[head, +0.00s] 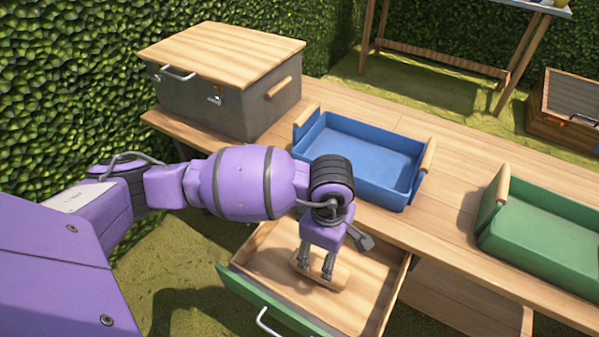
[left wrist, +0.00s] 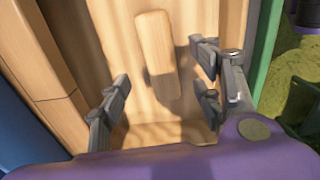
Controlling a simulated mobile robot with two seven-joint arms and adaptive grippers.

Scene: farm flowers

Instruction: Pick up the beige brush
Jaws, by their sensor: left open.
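The beige brush (head: 340,278) lies in the open drawer (head: 367,310), partly hidden by my left gripper in the head view. In the left wrist view the brush (left wrist: 157,48) shows as a plain beige block on the drawer floor. My left gripper (head: 316,266) points down into the drawer above the brush. In the left wrist view my left gripper (left wrist: 161,80) is open, with fingers apart on both sides of the brush's line and nothing held. Contact with the brush cannot be told. My right gripper is not in view.
The drawer has a green front with a metal handle (head: 268,322). On the wooden table above stand a grey box (head: 205,105) with a wooden lid, a blue tray (head: 352,180) and a green tray (head: 530,255). A hedge (head: 70,90) stands behind.

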